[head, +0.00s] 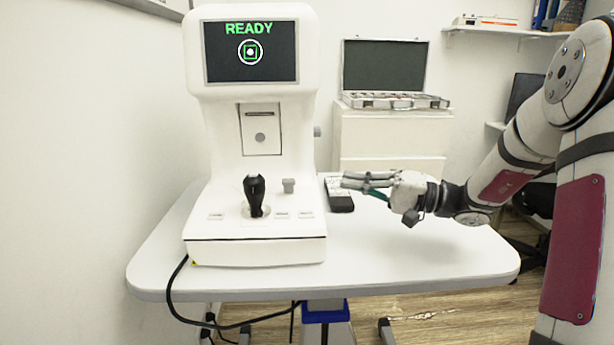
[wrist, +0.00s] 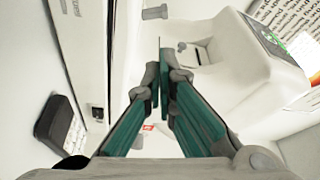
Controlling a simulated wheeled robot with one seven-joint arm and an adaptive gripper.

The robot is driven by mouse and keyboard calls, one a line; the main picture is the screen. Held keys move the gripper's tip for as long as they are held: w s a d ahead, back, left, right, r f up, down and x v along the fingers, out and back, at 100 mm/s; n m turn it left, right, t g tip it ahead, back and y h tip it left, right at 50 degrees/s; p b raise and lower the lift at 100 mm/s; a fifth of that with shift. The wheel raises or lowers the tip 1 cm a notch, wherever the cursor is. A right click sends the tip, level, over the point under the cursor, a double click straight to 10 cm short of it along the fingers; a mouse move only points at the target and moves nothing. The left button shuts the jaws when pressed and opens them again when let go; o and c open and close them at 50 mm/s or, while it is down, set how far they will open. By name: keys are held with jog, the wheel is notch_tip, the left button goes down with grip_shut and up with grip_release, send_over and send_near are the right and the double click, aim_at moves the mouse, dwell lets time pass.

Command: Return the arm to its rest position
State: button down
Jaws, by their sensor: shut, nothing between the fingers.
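My gripper (head: 352,181) reaches in from the right on my arm, above the white table (head: 420,260). It points left toward the white eye-test machine (head: 255,170), with a gap between them. In the wrist view my gripper (wrist: 162,75) has its two teal fingers together at the tips, with nothing between them. A black joystick (head: 255,196) stands upright on the machine's base.
A dark keypad device (head: 340,200) lies on the table behind my gripper; it also shows in the wrist view (wrist: 62,125). A white cabinet (head: 390,135) with an open case (head: 385,70) stands behind. A black cable (head: 172,300) hangs at the left. The table's right front is clear.

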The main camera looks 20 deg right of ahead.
jog(key=s+a+g, duration=0.2)
jog(key=a, duration=0.1)
jog(key=s+a+n+g+h, duration=0.1)
jog(key=s+a+g, duration=0.1)
jog(key=s+a, duration=0.1)
jog(key=s+a+r+n+g, duration=0.1)
jog(key=s+a+g, duration=0.1)
jog(key=a, duration=0.3)
jog(key=shift+s+a, duration=0.1)
jog(key=shift+s, duration=0.45)
jog(key=s+a+f+n+g+h, duration=0.15)
jog(key=s+a+g+h, duration=0.35)
jog(key=s, duration=0.6)
jog(key=s+d+f+h, duration=0.2)
jog(key=s+h, duration=0.1)
jog(key=s, duration=0.4)
jog(key=s+d+f+t+h, duration=0.1)
jog(key=s+d+h, duration=0.25)
jog(key=s, duration=0.35)
jog(key=s+d+f+h, duration=0.2)
jog(key=s+h, duration=0.2)
jog(key=s, duration=0.2)
notch_tip(320, 180, up, 30)
jog(key=t+p, duration=0.4)
jog(key=p, duration=2.4)
jog(key=shift+s+d, duration=0.2)
jog(key=shift+d, duration=0.1)
